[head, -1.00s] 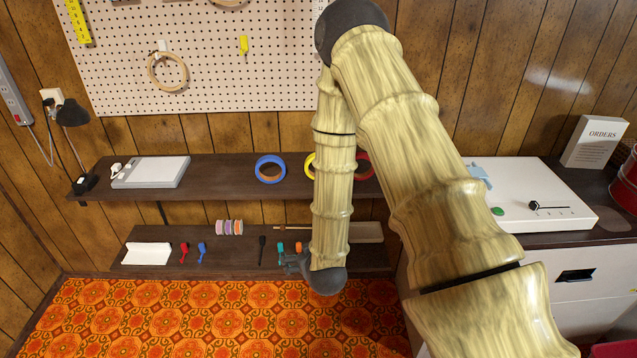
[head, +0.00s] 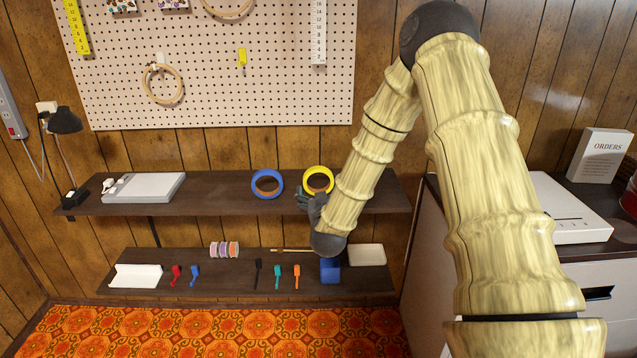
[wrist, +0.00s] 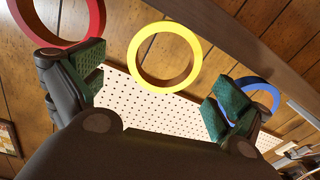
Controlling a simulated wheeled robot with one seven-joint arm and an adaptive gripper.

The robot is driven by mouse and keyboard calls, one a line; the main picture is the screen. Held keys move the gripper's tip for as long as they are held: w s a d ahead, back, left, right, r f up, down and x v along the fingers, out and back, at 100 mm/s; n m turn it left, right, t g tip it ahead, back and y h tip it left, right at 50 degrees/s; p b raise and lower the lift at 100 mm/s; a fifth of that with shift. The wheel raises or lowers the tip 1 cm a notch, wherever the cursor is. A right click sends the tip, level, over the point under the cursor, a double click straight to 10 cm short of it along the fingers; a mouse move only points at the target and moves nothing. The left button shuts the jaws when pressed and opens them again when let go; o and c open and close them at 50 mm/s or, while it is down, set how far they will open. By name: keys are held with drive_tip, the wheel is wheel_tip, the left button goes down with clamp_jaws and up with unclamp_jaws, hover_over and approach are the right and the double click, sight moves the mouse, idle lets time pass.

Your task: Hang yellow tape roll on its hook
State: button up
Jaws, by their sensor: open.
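The yellow tape roll (head: 318,180) stands upright on the upper shelf, just right of the blue roll. In the wrist view the yellow tape roll (wrist: 164,57) is ahead, between my open fingers and apart from them. My gripper (head: 306,198) is open and empty, in front of the upper shelf and just below-left of the yellow roll; its fingers also show in the wrist view (wrist: 155,95). A yellow hook (head: 242,57) is on the white pegboard (head: 205,85), with nothing hanging on it.
A blue tape roll (head: 267,184) stands left of the yellow one on the upper shelf (head: 220,199). A red roll (wrist: 62,20) shows in the wrist view; my arm hides it in the head view. A wooden hoop (head: 162,85) hangs on the pegboard. Several small tools lie on the lower shelf (head: 215,280).

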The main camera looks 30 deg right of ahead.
drive_tip(key=shift+x, duration=2.95)
drive_tip(key=shift+w+a, duration=0.1)
drive_tip(key=shift+a, duration=0.1)
